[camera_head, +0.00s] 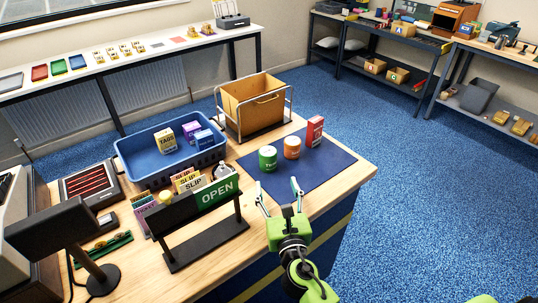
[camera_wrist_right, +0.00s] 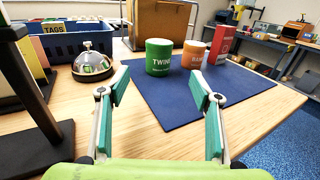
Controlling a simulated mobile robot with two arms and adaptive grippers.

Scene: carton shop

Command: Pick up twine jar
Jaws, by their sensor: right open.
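The twine jar is a green cylinder with a pale lid (camera_head: 268,158), standing upright on a dark blue mat (camera_head: 321,167). In the right wrist view the jar (camera_wrist_right: 159,58) shows the word TWINE, ahead of the gripper and between the lines of its fingers. My right gripper (camera_head: 279,190) is open and empty near the mat's front edge, apart from the jar. Its two teal-tipped fingers (camera_wrist_right: 161,92) are spread wide in the wrist view. My left gripper is in neither view.
An orange jar (camera_head: 292,148) and a red box (camera_head: 315,131) stand just right of the twine jar. An OPEN sign (camera_head: 217,192) on a black stand and a silver bell (camera_wrist_right: 94,65) are to the left. A blue crate (camera_head: 128,172) and a brown carton (camera_head: 252,103) stand behind.

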